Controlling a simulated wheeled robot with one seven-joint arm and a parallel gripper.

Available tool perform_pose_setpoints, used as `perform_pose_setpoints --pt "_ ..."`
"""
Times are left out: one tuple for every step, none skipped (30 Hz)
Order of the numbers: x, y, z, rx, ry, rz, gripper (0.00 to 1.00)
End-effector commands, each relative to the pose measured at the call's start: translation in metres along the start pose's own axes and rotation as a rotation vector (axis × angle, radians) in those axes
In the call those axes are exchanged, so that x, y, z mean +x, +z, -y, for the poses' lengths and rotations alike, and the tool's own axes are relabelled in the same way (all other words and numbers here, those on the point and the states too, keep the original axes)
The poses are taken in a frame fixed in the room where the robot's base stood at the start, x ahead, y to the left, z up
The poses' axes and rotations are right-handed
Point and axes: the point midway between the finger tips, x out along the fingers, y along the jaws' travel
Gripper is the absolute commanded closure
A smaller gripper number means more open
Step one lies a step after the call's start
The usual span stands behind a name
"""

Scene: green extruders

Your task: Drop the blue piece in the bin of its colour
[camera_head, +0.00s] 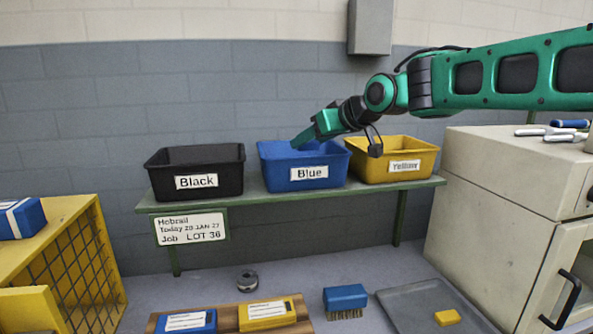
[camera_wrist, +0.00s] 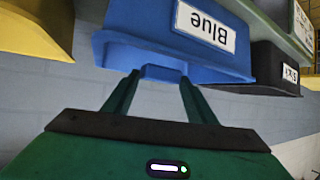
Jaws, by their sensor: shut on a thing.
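The blue bin (camera_head: 277,172), labelled "Blue", stands on a green shelf between the black bin (camera_head: 199,163) and the yellow bin (camera_head: 391,169). My gripper (camera_head: 301,140) is over the blue bin's open top, coming in from the right. In the wrist view the blue bin (camera_wrist: 195,66) fills the upper middle, upside down. My fingers (camera_wrist: 156,88) are shut on a blue piece (camera_wrist: 162,73), which shows as a small blue patch between the tips. It blends with the bin's blue behind it. In the head view I cannot make the piece out clearly from the bin.
Below the shelf, the bench holds a blue box (camera_head: 187,321), a yellow box (camera_head: 266,314), a blue brush (camera_head: 346,298), a dark ring (camera_head: 247,280) and a grey tray (camera_head: 410,300) with a yellow piece (camera_head: 447,317). A beige cabinet (camera_head: 500,190) stands at right, a yellow crate (camera_head: 50,230) at left.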

Motion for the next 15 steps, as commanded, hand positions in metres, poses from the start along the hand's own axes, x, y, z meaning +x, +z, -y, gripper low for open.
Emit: perform_pose_setpoints --pt "-0.0002 -0.0001 -0.0002 0.0 0.0 0.0 0.7" --pt "-0.0002 -0.0002 -0.0002 0.0 0.0 0.0 0.7" --pt "-0.0002 -0.0001 -0.0003 0.0 0.0 0.0 0.39" --pt "-0.0002 -0.0002 -0.0003 0.0 0.0 0.0 0.32" --pt "-0.0003 -0.0002 -0.0003 0.0 0.001 0.0 0.27" --pt "-0.0003 -0.0002 -0.0004 0.0 0.001 0.0 0.27" --pt "-0.0003 -0.0001 -0.0004 0.0 0.001 0.0 0.27" --pt "-0.0003 -0.0001 -0.0004 0.0 0.001 0.0 0.27" --pt "-0.0003 -0.0001 -0.0005 0.0 0.001 0.0 0.27" --pt "-0.0003 -0.0001 -0.0005 0.0 0.001 0.0 0.27" --pt "-0.0003 -0.0001 -0.0005 0.0 0.001 0.0 0.27" --pt "-0.0003 0.0 -0.0005 0.0 0.001 0.0 0.27" --pt "-0.0006 0.0 -0.0006 0.0 0.001 0.0 0.27" --pt "-0.0013 -0.0001 -0.0006 0.0 0.001 0.0 0.27" --pt "-0.003 -0.0002 -0.0008 0.0 0.001 0.0 0.27"
